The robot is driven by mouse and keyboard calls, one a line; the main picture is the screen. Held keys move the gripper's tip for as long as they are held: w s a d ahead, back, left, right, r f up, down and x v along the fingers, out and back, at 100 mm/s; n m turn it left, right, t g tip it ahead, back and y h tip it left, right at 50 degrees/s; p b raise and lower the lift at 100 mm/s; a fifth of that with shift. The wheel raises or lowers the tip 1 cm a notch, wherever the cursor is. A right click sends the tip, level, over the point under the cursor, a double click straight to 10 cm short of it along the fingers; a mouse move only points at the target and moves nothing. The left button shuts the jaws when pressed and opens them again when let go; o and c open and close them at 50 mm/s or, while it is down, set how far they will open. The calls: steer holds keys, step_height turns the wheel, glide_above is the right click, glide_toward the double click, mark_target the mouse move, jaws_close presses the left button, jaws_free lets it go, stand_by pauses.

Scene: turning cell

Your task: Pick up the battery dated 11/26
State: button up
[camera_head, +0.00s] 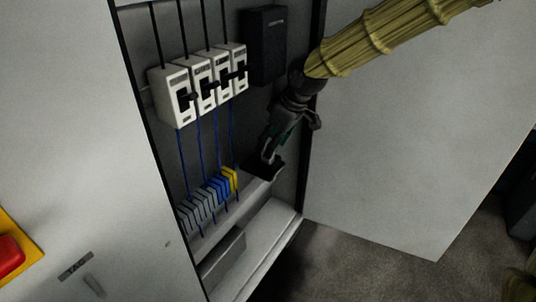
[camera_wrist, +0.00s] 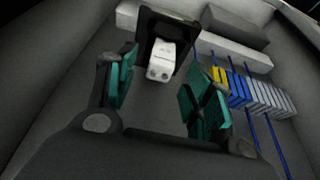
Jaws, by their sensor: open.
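A pale block (camera_wrist: 160,62) with two round dark spots on its near end sits in a black holder (camera_wrist: 148,27) in the wrist view. It may be the battery, but no date can be read on it. My gripper (camera_wrist: 162,78) is open, with teal finger pads on either side in front of the block and not closed on it. In the head view my gripper (camera_head: 273,145) reaches down into the cabinet, just above the black holder (camera_head: 262,172). The gripper partly hides the block there.
White breakers (camera_head: 204,84) and a black box (camera_head: 264,46) are on the cabinet's back panel. Grey, blue and yellow terminal blocks (camera_head: 208,202) with blue wires stand left of the holder. The open cabinet door (camera_head: 400,140) is at right. A red button (camera_head: 8,258) is at lower left.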

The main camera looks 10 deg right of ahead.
mark_target(264, 159)
steer(key=shift+p+x, duration=0.45)
steer(key=shift+x, duration=1.25)
steer(key=shift+w+a, duration=0.1)
steer(key=shift+w, duration=0.05)
steer(key=c, duration=1.1)
steer(key=shift+c, duration=0.2)
steer(key=shift+r, duration=0.2)
